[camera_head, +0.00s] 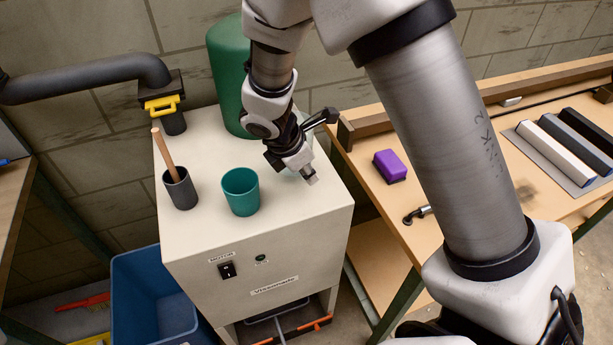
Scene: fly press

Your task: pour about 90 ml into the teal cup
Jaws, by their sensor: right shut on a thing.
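The teal cup (240,192) stands upright on the pale top of the machine cabinet (210,236), and its inside looks empty from here. My right gripper (313,147) is to the right of the cup, near the cabinet's right rear edge, apart from the cup. Its dark fingers are shut on a faint, see-through thing (306,166), which looks like a clear vessel. The gripper hides much of it, and I cannot tell its fill level or whether it touches the cabinet top. My left gripper is not in view.
A dark cup (181,190) with a wooden stick stands left of the teal cup. A green cylinder (229,75) is behind. A workbench at right holds a purple block (390,166) and several bars. A blue bin (150,292) is on the floor.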

